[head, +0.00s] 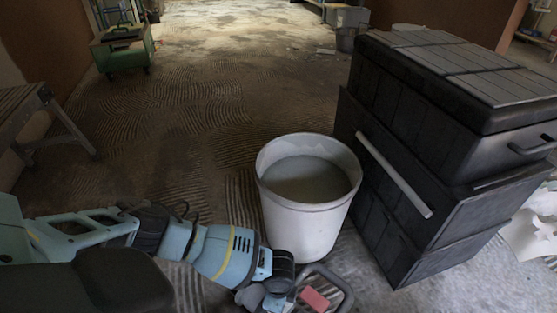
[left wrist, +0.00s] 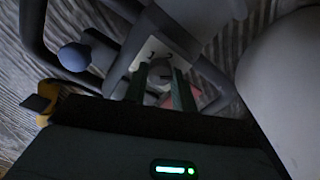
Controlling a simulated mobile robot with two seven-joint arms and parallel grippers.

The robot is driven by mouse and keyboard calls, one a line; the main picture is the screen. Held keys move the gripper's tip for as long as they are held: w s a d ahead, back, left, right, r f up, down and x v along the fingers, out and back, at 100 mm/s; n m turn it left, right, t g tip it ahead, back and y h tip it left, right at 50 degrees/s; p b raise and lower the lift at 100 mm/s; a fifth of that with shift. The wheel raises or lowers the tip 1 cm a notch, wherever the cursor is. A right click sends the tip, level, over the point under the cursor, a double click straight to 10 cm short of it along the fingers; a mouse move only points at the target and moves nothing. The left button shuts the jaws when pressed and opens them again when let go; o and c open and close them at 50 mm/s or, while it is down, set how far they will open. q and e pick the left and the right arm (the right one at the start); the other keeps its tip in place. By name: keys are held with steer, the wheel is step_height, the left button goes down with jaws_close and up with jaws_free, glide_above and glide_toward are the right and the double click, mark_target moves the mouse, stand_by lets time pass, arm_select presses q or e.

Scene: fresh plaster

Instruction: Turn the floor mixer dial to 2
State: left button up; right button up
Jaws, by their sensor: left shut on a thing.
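The floor mixer shows in part at the bottom of the head view, with a dark looped handle (head: 338,283) and a red part (head: 314,299). In the left wrist view its pale dial plate (left wrist: 150,47) carries the marks 1 and 2, and a round grey dial (left wrist: 160,72) sits on it. My left gripper (left wrist: 159,88) has its two fingers on either side of the dial and is shut on it. The fingers hide part of the dial, and I cannot tell which mark it points to. My right gripper is not in view.
A white bucket (head: 311,224) of greyish liquid stands just behind the mixer. Dark stacked tool boxes (head: 400,190) stand to its right. A trestle (head: 58,125) and a green box on wheels (head: 120,55) are at the left. The ridged floor between is clear.

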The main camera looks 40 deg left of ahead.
arm_select(q)
steer(key=n+p, duration=0.2)
steer(key=shift+d+r+n, duration=0.1)
steer(key=shift+r+n, duration=0.05)
steer(key=shift+n, duration=0.15)
steer(key=n+p, duration=0.2)
steer(key=n, duration=0.1)
steer(key=shift+n+p, duration=0.3)
steer(key=shift+p, duration=0.05)
steer(key=shift+n+p, duration=0.5)
steer(key=shift+n, duration=0.7)
steer(key=shift+n+p, duration=0.4)
steer(key=shift+n, duration=0.8)
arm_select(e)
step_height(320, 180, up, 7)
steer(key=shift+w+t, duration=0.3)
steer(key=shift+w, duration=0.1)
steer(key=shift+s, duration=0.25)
arm_select(q)
steer(key=o, duration=1)
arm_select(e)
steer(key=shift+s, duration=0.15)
